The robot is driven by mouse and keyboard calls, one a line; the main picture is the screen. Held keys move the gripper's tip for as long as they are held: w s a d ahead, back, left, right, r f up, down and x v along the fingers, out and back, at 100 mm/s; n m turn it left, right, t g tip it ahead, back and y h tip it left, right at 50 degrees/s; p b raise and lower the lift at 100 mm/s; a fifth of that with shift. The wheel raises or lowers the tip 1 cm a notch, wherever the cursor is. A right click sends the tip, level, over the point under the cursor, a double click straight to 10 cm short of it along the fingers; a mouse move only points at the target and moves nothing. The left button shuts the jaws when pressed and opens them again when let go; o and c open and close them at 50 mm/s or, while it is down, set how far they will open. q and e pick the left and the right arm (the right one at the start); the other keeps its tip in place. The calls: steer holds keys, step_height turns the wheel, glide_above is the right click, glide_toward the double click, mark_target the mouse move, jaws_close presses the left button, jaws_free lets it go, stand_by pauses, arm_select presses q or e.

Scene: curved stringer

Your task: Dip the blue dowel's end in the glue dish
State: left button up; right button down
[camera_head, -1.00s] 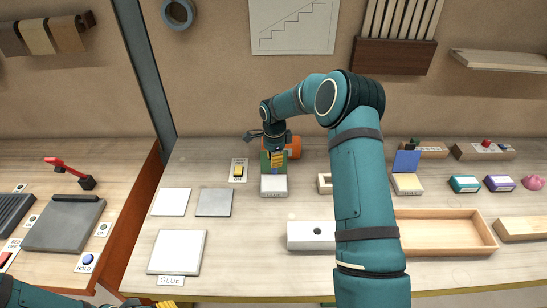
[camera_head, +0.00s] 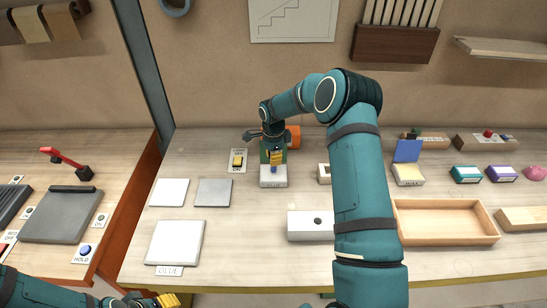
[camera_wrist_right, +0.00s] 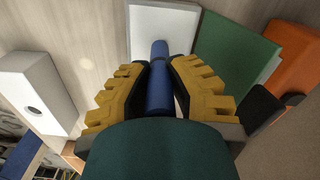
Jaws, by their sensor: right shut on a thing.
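The blue dowel (camera_wrist_right: 159,80) is between the yellow fingers of my right gripper (camera_wrist_right: 158,90), which is shut on it. The dowel's end points at a labelled white block (camera_head: 273,181), also seen in the wrist view (camera_wrist_right: 163,28); I cannot tell whether it touches or sits in the block. In the head view the right gripper (camera_head: 275,158) is just above that block. The glue dish (camera_head: 175,243), a flat pale square labelled GLUE, lies at the front left of the bench, apart from the dowel. My left gripper (camera_head: 168,300) shows only partly at the bottom edge; its opening is unclear.
A green block (camera_wrist_right: 237,50) and an orange object (camera_wrist_right: 296,62) stand close beside the right gripper. A white block with a hole (camera_head: 311,226) and a wooden tray (camera_head: 445,238) are to the right. Two flat squares, one white (camera_head: 170,192) and one grey (camera_head: 213,192), lie behind the glue dish.

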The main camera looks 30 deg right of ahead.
steer(key=shift+f+b, duration=0.4)
steer(key=shift+f, duration=0.15)
stand_by(0.7)
steer(key=shift+s+f, duration=0.1)
stand_by(1.5)
steer(key=shift+r+p, duration=1.35)
steer(key=shift+r, duration=2.2)
